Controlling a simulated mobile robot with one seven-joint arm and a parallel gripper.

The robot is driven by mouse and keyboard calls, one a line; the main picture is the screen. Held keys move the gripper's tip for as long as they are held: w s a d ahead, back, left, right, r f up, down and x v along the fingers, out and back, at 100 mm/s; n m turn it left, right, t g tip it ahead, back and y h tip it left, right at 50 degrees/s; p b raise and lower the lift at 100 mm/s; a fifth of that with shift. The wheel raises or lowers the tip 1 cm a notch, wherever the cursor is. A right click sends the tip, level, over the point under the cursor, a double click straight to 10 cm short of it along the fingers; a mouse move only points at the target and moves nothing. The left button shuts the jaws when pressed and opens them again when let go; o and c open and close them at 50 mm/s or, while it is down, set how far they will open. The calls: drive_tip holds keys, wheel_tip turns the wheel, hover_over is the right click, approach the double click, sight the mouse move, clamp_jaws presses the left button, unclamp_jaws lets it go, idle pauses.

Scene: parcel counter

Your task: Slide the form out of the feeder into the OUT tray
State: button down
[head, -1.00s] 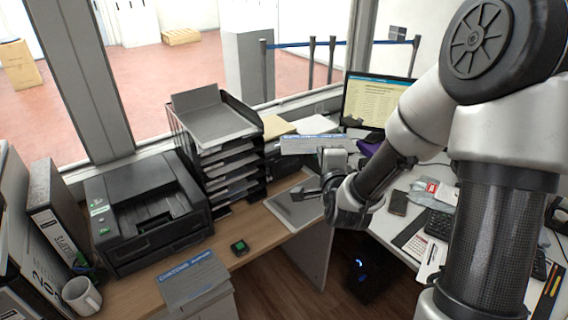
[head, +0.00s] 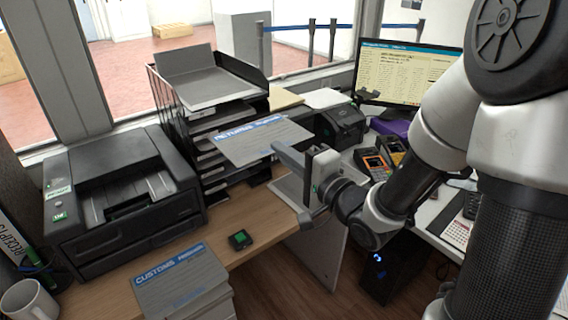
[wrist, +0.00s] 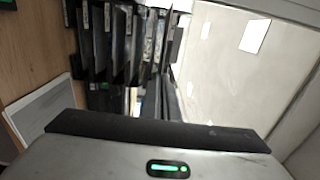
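A pale form (head: 250,143) with a blue header reading "RETURNS" is in the air at the right front of the tray stack, roughly flat. My gripper (head: 292,155) is at its front right edge, and one finger overlaps that edge. The fingers look shut on it, though the far finger is hidden. The black letter tray stack (head: 205,145) has a grey top tray (head: 205,88) that looks empty. I cannot read which tray is OUT. A black printer (head: 125,205) with a top feeder stands to the left. In the wrist view the tray stack (wrist: 108,35) shows sideways.
A "CUSTOMS" pad (head: 182,282) stands low in front, and a small black device with a green screen (head: 240,239) lies on the counter. A label printer (head: 342,124), card terminals (head: 375,165) and a monitor (head: 405,72) stand right. A mug (head: 28,300) is front left.

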sight(258, 133)
drive_tip(key=b+x, duration=0.2)
drive_tip(key=x, duration=0.7)
drive_tip(key=shift+w+a+f, duration=0.1)
drive_tip(key=shift+w+a, duration=0.15)
drive_tip(key=shift+w, duration=0.05)
drive_tip(key=x, duration=0.8)
drive_tip(key=c, duration=1.8)
unclamp_jaws()
drive_tip(key=shift+o, duration=0.2)
drive_tip(key=shift+f+b, duration=0.2)
drive_tip(key=shift+b, duration=0.15)
drive_tip(key=shift+f+b, duration=0.55)
drive_tip(key=shift+f, duration=0.3)
drive_tip(key=shift+s, duration=0.1)
